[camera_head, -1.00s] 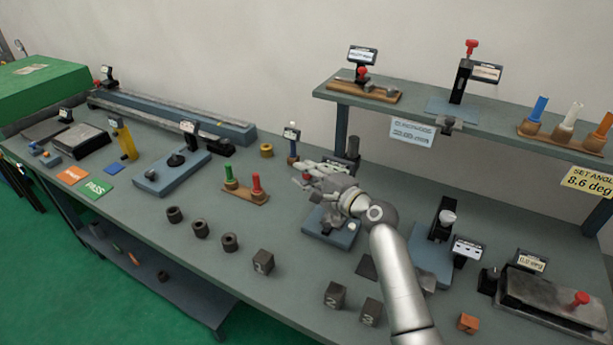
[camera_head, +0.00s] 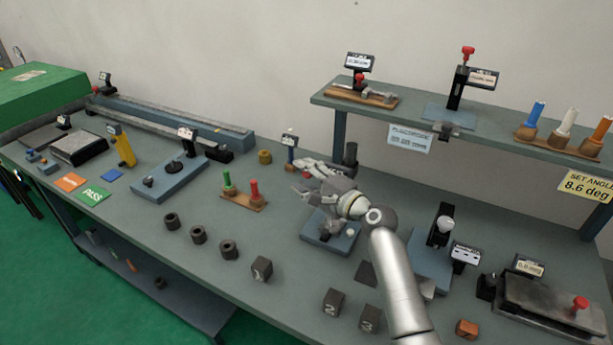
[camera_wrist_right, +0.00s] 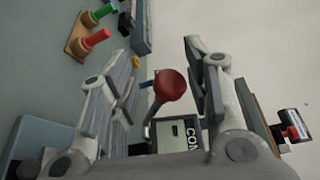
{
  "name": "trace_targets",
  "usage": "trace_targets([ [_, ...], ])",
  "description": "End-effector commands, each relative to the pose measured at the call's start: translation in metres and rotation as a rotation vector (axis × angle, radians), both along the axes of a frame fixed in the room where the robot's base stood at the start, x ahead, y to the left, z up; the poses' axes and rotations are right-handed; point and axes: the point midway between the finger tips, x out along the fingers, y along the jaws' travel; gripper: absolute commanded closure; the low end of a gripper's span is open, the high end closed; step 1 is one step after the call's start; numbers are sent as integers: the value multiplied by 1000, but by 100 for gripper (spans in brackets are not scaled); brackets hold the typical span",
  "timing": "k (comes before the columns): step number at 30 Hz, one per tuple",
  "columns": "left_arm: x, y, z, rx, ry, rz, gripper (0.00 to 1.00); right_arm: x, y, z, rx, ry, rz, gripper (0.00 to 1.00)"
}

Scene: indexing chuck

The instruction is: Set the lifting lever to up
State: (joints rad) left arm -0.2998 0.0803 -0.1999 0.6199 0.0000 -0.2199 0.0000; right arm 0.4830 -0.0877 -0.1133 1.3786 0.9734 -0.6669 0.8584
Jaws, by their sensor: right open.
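In the right wrist view a lever with a red round knob (camera_wrist_right: 172,86) and a thin shaft stands between the fingers of my right gripper (camera_wrist_right: 160,62). The fingers are apart and do not appear closed on the knob. Behind it is a box with a sign (camera_wrist_right: 175,133) partly reading "CON". In the head view my right gripper (camera_head: 312,178) is over the middle of the bench, beside a blue base (camera_head: 338,240); its hand and arm hide much of the device there. I cannot tell the lever's set position. My left gripper is not in view.
A wooden stand with green and red pegs (camera_head: 243,199) is left of my gripper. Dark numbered cubes (camera_head: 333,301) lie near the front edge. A raised shelf (camera_head: 410,108) stands at the back right.

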Motion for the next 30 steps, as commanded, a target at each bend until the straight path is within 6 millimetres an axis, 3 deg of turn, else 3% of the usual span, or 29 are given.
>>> trace_targets([
  [8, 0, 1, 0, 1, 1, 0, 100, -12, -11, -1, -1, 2, -1, 55],
  [21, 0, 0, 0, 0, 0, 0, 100, -71, -59, 7, -2, 0, -1, 55],
  [30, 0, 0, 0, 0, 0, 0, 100, -92, -75, 11, -1, -1, -1, 55],
])
